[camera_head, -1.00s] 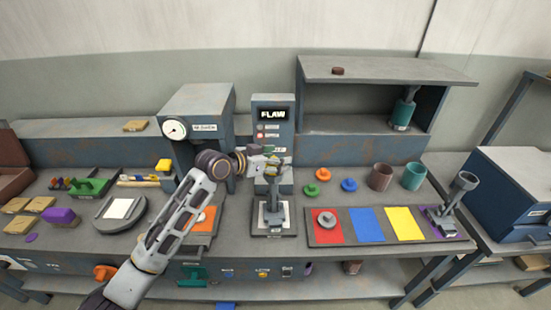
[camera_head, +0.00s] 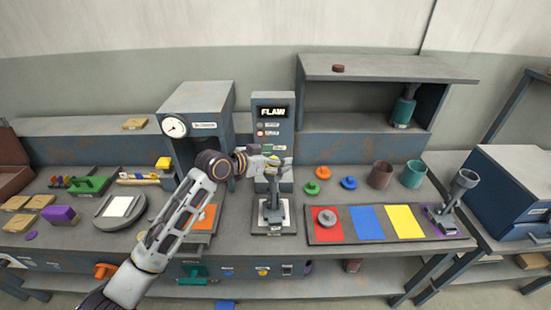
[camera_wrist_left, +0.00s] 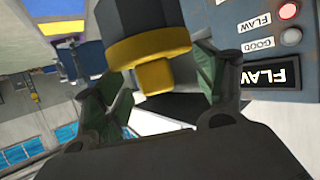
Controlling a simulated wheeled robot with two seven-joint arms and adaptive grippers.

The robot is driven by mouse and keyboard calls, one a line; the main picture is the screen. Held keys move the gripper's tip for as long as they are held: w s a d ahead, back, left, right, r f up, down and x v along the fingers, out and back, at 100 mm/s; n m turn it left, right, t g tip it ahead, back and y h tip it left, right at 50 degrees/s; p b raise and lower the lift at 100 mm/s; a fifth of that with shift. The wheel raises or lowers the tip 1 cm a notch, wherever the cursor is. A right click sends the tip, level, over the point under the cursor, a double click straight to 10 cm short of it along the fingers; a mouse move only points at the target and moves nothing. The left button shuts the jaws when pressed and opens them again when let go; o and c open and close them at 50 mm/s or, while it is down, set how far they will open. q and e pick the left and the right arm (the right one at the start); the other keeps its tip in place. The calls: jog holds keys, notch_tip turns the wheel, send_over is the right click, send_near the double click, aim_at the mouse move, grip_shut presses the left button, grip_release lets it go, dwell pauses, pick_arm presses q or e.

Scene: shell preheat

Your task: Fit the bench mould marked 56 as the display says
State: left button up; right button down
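The display (camera_head: 273,112) reads FLAW and tops a blue-grey post at the middle of the bench; its face also shows in the left wrist view (camera_wrist_left: 270,74). In front of it a grey stand (camera_head: 272,229) carries an upright dark piece. My left gripper (camera_head: 270,163) is at the top of that piece, by a yellow band. In the left wrist view a dark cylinder with a yellow end (camera_wrist_left: 155,72) lies between the green-padded fingers; firm contact cannot be told. I cannot read a 56 on anything. My right gripper is not in view.
A press with a dial (camera_head: 173,125) stands left of the display. A tray with red, blue (camera_head: 366,223) and yellow pads lies to the right, with a grey cupped piece (camera_head: 460,185) at its end. Brown (camera_head: 380,176) and teal cups stand behind. A shelf holds a teal piece (camera_head: 403,110).

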pick_arm(q)
jog(key=shift+a, duration=0.1)
jog(key=shift+p+v, duration=0.75)
jog(key=shift+v, duration=0.65)
jog(key=p+v, duration=0.3)
jog(key=v, duration=0.5)
dwell(0.4)
dwell(0.3)
jog(key=shift+s+f, duration=0.1)
dwell(0.3)
